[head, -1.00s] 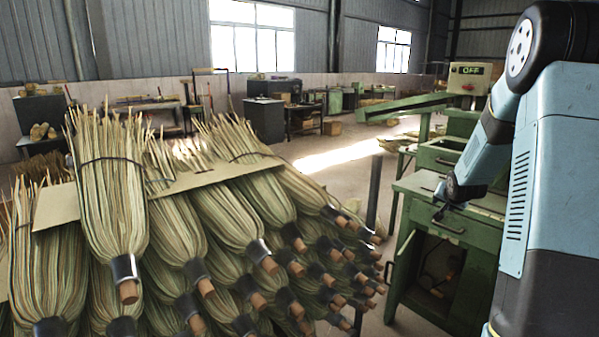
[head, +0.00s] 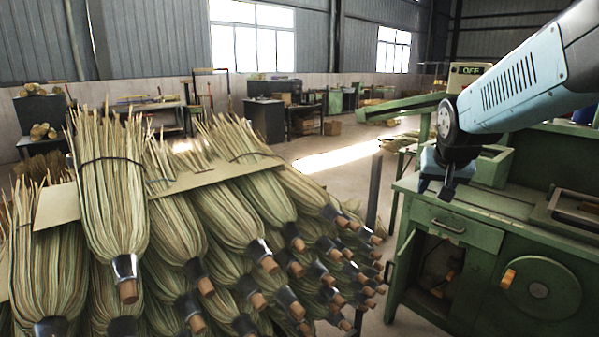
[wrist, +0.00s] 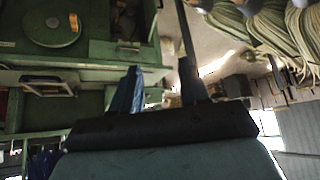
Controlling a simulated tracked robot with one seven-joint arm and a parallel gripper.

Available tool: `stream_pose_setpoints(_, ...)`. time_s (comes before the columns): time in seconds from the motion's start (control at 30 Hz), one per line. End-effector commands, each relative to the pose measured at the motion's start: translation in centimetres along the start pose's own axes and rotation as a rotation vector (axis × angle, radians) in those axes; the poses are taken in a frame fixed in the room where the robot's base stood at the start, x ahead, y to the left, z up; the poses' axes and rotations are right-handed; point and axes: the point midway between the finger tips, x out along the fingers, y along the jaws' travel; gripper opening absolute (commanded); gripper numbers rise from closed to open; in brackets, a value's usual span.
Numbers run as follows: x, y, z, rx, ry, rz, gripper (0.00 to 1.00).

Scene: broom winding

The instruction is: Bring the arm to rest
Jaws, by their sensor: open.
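My gripper (head: 437,189) is open and empty at the end of my blue and black arm. In the head view it hangs at the left end of the green winding machine (head: 462,228), with its fingers pointing down. In the wrist view the two fingers of my gripper (wrist: 162,88) stand apart with nothing between them. In that view the machine's green body (wrist: 100,52) shows on the left and the brooms (wrist: 262,22) show at the upper right.
A stack of straw brooms (head: 200,220) fills the left and middle, with cardboard (head: 170,190) between layers. A dark post (head: 373,195) stands between stack and machine. The control box (head: 468,72) shows "OFF". Open floor (head: 330,165) lies behind.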

Motion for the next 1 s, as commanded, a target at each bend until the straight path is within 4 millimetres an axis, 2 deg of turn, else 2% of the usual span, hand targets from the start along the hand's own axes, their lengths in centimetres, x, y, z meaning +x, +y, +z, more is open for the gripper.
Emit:
stream_pose_setpoints(0.03, -1.4, -0.3, 1.2, -0.017, -0.007, -0.008, 0.45)
stream_pose_setpoints(0.2, -5.3, -1.1, 5.5, -0.081, -0.052, -0.036, 0.45)
stream_pose_setpoints(0.4, -9.1, -1.5, 10.7, -0.158, -0.103, -0.077, 0.45)
stream_pose_setpoints(0.5, -10.4, -1.5, 12.9, -0.188, -0.126, -0.096, 0.45)
stream_pose_setpoints(0.7, -11.7, -1.6, 15.3, -0.224, -0.15, -0.117, 0.45)
stream_pose_setpoints(1.0, -11.8, -1.6, 15.5, -0.229, -0.154, -0.12, 0.45)
